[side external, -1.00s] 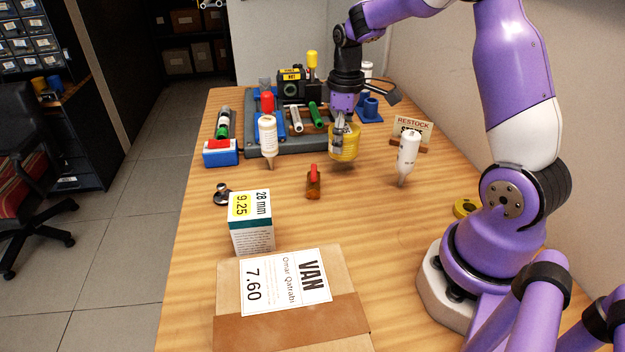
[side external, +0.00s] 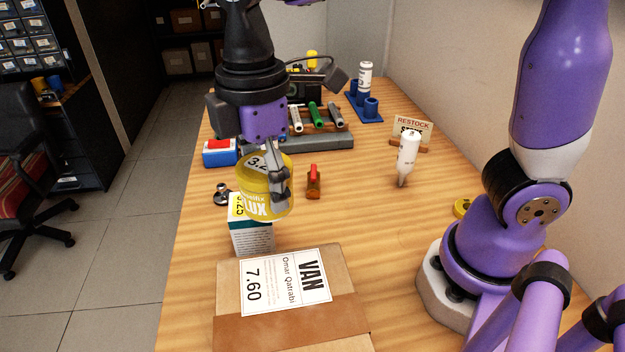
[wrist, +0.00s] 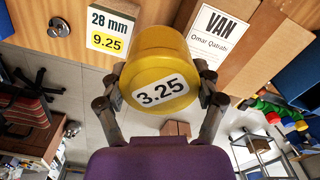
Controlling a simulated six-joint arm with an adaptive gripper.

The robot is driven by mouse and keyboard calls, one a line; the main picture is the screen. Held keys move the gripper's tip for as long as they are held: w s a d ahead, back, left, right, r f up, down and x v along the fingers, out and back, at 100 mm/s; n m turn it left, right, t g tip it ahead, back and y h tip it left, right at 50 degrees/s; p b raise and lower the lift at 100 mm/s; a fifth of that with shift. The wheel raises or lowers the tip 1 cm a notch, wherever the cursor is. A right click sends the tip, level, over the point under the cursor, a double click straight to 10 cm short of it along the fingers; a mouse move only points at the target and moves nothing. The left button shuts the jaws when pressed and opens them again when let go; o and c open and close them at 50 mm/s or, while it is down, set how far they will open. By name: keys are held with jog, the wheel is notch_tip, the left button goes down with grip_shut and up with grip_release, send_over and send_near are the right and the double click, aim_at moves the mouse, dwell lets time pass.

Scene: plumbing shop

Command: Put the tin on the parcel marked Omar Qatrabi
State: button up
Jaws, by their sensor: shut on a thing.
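The yellow tin (side external: 258,199) has a label reading 3.25 on one end. My gripper (side external: 277,180) is shut on it and holds it in the air, in front of and above the white and teal 28 mm box. The tin also shows between the fingers in the wrist view (wrist: 160,62). The parcel (side external: 338,283) is a brown cardboard box at the front of the bench, with a white label reading VAN, Omar Qatrabi, 7.60. The parcel (wrist: 262,45) is to the right of the tin in the wrist view. Nothing lies on its top.
The 28 mm box (side external: 252,238) stands just behind the parcel, partly hidden by the tin. The bench right of the parcel is clear.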

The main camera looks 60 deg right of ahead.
aim_at(289, 327)
jog(key=s+a+r+n, duration=0.3)
jog(key=s+a+n, duration=0.5)
jog(key=s+a, duration=0.15)
jog(key=f, duration=0.8)
jog(key=shift+s+d, duration=0.25)
jog(key=shift+d, duration=0.15)
jog(key=shift+f, duration=0.15)
jog(key=o, duration=1.2)
notch_tip(289, 327, up, 12)
jog(key=w+d+f+m+t, duration=0.2)
jog(key=d+f+m, duration=0.1)
jog(key=d+m, duration=0.8)
jog(key=w+d+f+m+t, duration=0.3)
jog(key=d+m, duration=0.7)
jog(key=d, duration=0.1)
jog(key=shift+d+f+m+t, duration=0.15)
jog(key=shift+d+m+t, duration=0.15)
jog(key=shift+d+m, duration=0.1)
